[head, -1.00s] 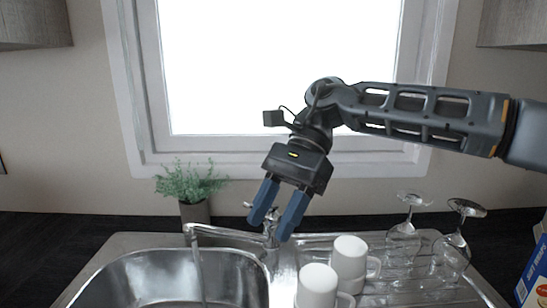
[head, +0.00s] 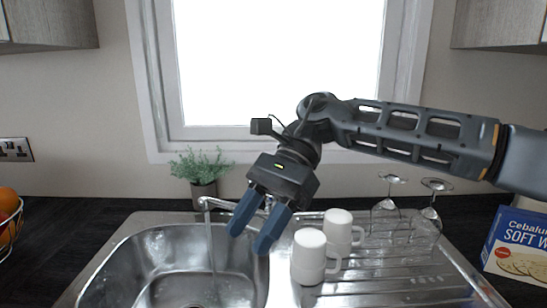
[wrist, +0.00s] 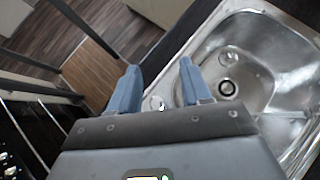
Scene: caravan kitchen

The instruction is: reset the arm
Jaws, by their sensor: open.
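My gripper (head: 255,230) is open and empty. In the head view its two blue fingers point down and left in front of the right part of the sink basin (head: 150,262), above it. The arm comes in from the right edge across the front of the window. In the wrist view my gripper (wrist: 157,88) shows both fingers spread apart with nothing between them, and the basin (wrist: 262,65) lies to the right.
Two white mugs, one (head: 309,258) nearer and one (head: 339,228) behind, stand on the drainer. Upturned glasses (head: 387,205) stand behind them. A tap (head: 225,204) and potted plant (head: 202,178) are at the back. A blue box (head: 517,245) is right, a fruit basket (head: 8,225) left.

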